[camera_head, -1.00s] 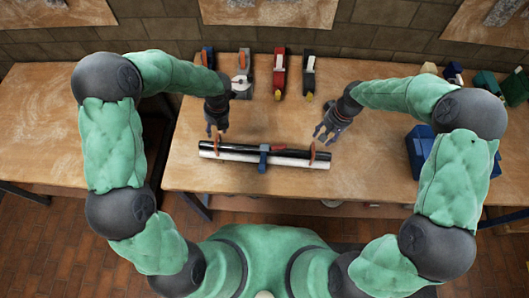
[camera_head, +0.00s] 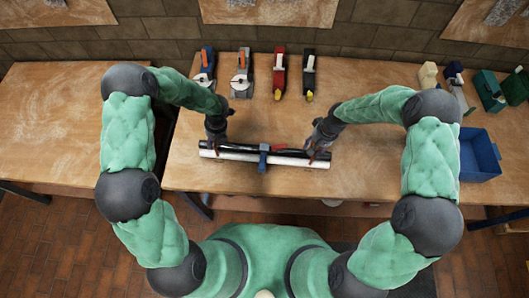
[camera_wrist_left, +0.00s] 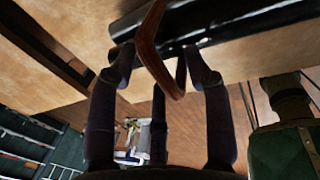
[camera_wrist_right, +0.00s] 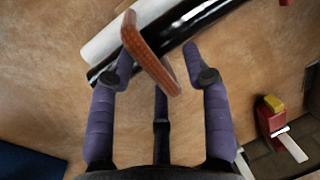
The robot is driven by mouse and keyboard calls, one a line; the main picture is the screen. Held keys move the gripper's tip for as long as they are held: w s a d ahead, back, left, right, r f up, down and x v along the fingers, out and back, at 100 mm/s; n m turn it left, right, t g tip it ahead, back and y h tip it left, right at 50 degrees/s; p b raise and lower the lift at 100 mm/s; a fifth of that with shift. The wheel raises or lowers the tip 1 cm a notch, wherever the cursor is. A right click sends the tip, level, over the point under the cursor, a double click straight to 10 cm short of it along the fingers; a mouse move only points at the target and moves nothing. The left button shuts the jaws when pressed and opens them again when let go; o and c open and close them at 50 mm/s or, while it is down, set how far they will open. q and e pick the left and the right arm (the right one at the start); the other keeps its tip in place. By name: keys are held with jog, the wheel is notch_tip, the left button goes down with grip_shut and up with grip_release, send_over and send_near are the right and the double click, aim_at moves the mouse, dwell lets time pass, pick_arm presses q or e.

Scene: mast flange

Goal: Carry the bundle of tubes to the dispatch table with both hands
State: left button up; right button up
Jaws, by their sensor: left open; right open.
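The bundle of tubes (camera_head: 240,155), black and white tubes with a blue clamp (camera_head: 263,158) at its middle, lies on the wooden table near its front edge. Each end has an orange-brown loop. My left gripper (camera_head: 213,142) is open at the bundle's left end; in the left wrist view its fingers (camera_wrist_left: 160,65) are spread around the brown loop (camera_wrist_left: 150,45). My right gripper (camera_head: 316,152) is open at the right end; in the right wrist view its fingers (camera_wrist_right: 160,60) are spread on either side of the loop (camera_wrist_right: 146,50). Contact cannot be told.
Several tools, including a red one (camera_head: 279,72) and a black one (camera_head: 309,75), stand along the table's back. A blue bin (camera_head: 478,155) sits at the right with small items behind it. Another wooden table (camera_head: 50,125) stands to the left, past a gap.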

pick_arm(q)
jog(key=shift+c, duration=0.3)
pick_arm(e)
jog(key=shift+c, duration=0.3)
pick_arm(q)
grip_shut()
pick_arm(e)
grip_shut()
jog(key=shift+s, duration=0.1)
pick_arm(q)
jog(key=shift+w+d+r, duration=0.1)
jog(key=shift+r, duration=0.05)
pick_arm(e)
jog(key=shift+a+r, duration=0.1)
